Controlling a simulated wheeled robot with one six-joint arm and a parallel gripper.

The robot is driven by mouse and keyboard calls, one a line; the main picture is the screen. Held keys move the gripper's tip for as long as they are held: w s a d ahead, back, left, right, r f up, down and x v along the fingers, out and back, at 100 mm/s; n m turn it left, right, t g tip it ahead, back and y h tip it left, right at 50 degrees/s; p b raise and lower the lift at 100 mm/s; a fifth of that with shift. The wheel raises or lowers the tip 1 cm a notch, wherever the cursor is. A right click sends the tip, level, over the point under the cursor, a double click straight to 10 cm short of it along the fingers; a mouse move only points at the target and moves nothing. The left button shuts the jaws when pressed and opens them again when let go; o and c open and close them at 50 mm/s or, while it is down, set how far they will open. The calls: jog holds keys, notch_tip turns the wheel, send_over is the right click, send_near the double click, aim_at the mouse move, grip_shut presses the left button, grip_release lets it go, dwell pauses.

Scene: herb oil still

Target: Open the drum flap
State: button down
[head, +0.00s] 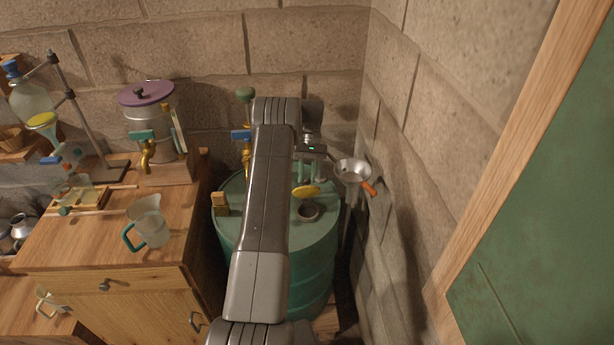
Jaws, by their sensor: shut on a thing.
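The green drum (320,248) stands in the corner below my arm. In its top is a round dark opening with a pale rim (308,212). The yellow drum flap (305,191) is a small disc just behind this opening, raised and tilted, so the opening shows uncovered. My gripper (312,178) points down at the flap from behind and above and appears shut on its upper edge. The exact contact is small and partly hidden. My arm covers the left middle of the drum top.
A metal funnel-like cup with an orange handle (352,171) is close right of my gripper, by the stone wall. A brass tap with a blue handle (243,143) and a small wooden block (220,203) are left of my arm. A jug (150,222) stands on the wooden cabinet.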

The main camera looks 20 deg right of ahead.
jog(key=shift+w, duration=0.2)
dwell(0.4)
jog(key=c, duration=1.1)
grip_release()
jog(key=shift+c, duration=0.2)
notch_tip(320, 180, up, 10)
jog(key=p, duration=0.1)
jog(key=shift+p, duration=0.3)
jog(key=shift+c, duration=0.5)
